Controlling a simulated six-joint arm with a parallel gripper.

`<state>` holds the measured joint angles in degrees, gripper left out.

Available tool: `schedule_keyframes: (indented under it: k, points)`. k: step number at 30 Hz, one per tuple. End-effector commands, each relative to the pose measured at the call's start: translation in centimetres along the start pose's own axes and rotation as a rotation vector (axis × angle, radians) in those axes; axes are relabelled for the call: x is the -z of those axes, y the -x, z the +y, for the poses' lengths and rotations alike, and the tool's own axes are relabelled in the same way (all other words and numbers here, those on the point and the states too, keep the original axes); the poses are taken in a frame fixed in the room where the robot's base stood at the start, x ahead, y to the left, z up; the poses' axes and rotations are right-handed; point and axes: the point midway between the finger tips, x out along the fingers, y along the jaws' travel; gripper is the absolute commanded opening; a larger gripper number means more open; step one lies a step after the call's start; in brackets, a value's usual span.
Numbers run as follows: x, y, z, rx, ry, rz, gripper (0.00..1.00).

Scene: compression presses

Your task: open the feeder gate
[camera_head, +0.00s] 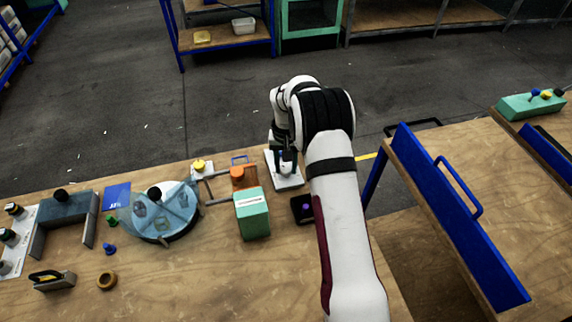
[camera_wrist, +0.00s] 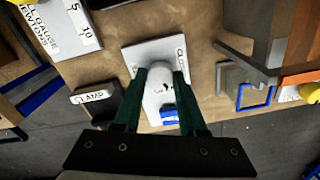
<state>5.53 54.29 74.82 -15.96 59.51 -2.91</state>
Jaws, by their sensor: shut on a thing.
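A light plate (camera_head: 290,184) lies on the bench below my gripper (camera_head: 287,158). It also shows in the wrist view (camera_wrist: 138,56), with partly readable lettering that begins "CL" along its right edge. A white rounded knob (camera_wrist: 157,78) stands over the plate. My gripper (camera_wrist: 160,76) has its two green fingers shut on this knob, one on each side. A small blue piece (camera_wrist: 170,115) shows at the plate's near end, between the fingers. No label naming the feeder gate is readable. The knob's lower part is hidden.
A dark box marked "CLAMP" (camera_wrist: 95,100) stands beside the plate. A grey frame with a blue loop (camera_wrist: 258,97) is on the other side. A green box (camera_head: 252,214) stands nearby. A large blue panel with a handle (camera_head: 450,215) is at the right.

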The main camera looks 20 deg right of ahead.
Motion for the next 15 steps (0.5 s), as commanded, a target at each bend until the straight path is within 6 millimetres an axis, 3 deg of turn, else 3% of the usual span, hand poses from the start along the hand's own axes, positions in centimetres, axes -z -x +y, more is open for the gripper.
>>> schedule_keyframes:
  k: [15]
  points:
    - [0.04, 0.08, 0.0, 0.0, -0.372, 0.001, 0.0]
